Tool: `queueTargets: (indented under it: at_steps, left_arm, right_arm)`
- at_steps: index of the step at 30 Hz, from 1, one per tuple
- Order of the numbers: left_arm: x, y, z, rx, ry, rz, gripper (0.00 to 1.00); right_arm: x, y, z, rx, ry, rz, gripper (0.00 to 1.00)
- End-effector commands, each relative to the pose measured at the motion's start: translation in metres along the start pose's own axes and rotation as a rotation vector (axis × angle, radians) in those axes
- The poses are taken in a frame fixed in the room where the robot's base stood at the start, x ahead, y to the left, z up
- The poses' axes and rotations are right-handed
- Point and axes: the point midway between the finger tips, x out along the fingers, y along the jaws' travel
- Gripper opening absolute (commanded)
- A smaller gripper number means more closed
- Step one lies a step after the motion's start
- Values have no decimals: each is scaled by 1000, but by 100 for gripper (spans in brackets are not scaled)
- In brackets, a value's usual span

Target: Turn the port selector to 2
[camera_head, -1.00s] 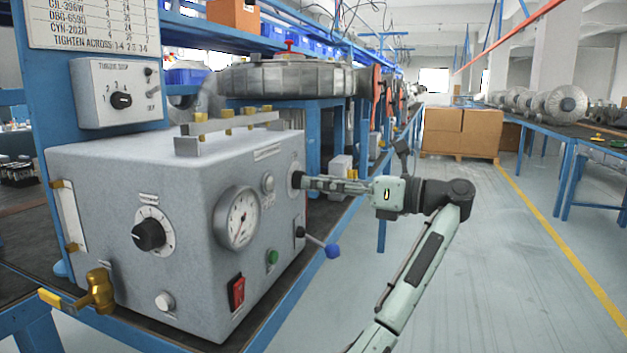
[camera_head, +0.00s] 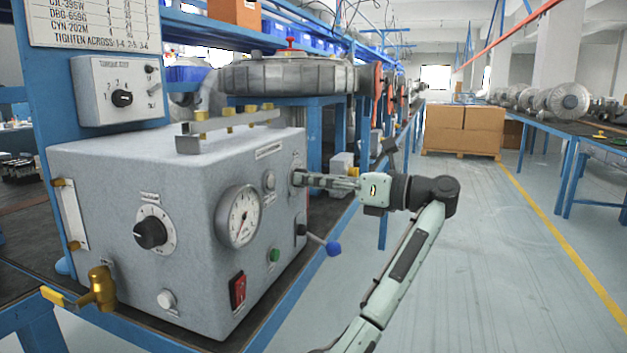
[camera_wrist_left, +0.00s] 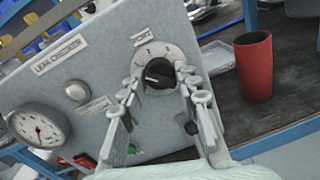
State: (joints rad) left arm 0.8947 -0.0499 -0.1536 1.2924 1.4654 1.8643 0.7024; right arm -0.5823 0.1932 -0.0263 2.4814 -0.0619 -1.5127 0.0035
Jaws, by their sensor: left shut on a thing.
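The port selector is a black knob (camera_wrist_left: 160,74) on a pale round dial, under a small label that seems to read "PORT", in the left wrist view. Its white pointer line points to the left of the picture; the dial numerals are too small to read surely. My left gripper (camera_wrist_left: 160,84) has its fingers on both sides of the knob and is shut on it. In the head view, my left gripper (camera_head: 300,179) reaches the right-hand face of the grey test box (camera_head: 190,215); its fingers hide most of the dial there. My right gripper is not in view.
A round gauge (camera_head: 238,216), a lever with a blue ball (camera_head: 333,249), a green button (camera_head: 275,255) and a red switch (camera_head: 238,291) are on the box. A red cup (camera_wrist_left: 254,66) stands beside it. The aisle floor at the right is clear.

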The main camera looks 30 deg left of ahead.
Motion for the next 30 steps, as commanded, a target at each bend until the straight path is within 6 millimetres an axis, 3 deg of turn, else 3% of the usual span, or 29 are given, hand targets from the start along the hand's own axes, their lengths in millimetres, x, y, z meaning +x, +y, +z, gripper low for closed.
queueTargets:
  at_steps: [6,11,30]
  left_arm:
    - [0,0,1,40,4,-1,2]
    - [-1,0,1,125,11,-3,2]
    - [-1,0,3,627,46,-11,2]
  right_arm:
    - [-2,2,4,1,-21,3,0]
    - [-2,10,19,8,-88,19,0]
    - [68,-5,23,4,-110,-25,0]
